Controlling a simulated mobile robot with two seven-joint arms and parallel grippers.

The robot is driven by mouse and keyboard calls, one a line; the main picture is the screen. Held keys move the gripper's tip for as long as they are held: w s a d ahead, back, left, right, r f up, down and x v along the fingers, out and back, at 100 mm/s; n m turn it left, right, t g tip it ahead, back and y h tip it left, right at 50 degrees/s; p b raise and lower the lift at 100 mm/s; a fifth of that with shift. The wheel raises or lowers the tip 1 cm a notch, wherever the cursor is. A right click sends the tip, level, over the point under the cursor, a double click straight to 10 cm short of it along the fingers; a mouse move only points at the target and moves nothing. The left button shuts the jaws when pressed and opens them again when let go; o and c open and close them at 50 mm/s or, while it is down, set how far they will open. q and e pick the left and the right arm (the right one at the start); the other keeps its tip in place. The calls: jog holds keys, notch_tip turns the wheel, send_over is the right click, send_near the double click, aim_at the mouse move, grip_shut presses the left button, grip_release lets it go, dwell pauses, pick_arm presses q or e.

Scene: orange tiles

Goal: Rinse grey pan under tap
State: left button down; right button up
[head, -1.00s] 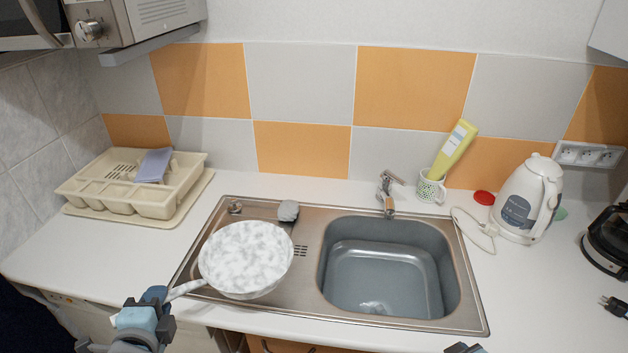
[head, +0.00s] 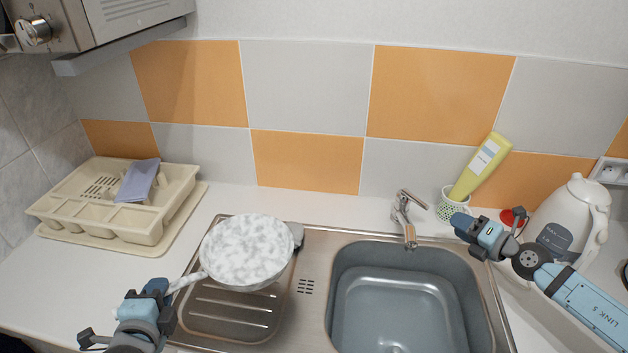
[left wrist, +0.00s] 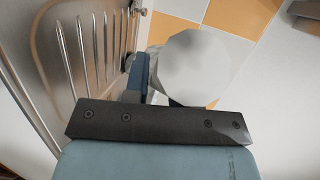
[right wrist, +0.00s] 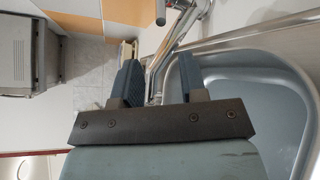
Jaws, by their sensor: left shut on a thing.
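The pan (head: 247,250), mottled grey-white, is held above the steel drainboard (head: 225,315) left of the sink basin. My left gripper (head: 160,293) is shut on its handle (head: 188,281). In the left wrist view, a pale rounded part (left wrist: 195,65), seemingly the handle, fills the space by the finger. The chrome tap (head: 405,215) stands behind the grey basin (head: 400,310). My right gripper (head: 460,222) is right of the tap, near the mug. In the right wrist view its fingers (right wrist: 160,85) are apart and empty, with the tap (right wrist: 175,45) beyond them.
A green-dotted mug (head: 452,203) with a yellow bottle (head: 482,165) and a white kettle (head: 570,220) stand close to my right arm. A cream dish rack (head: 110,200) is at the left. A grey object (head: 297,232) is partly hidden behind the pan. The basin looks clear.

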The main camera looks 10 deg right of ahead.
aim_at(423, 205)
jog(key=shift+n, duration=0.3)
jog(key=x, duration=1.2)
jog(key=shift+w+d, duration=0.1)
jog(key=shift+d, duration=0.05)
jog(key=shift+c, duration=0.2)
grip_shut()
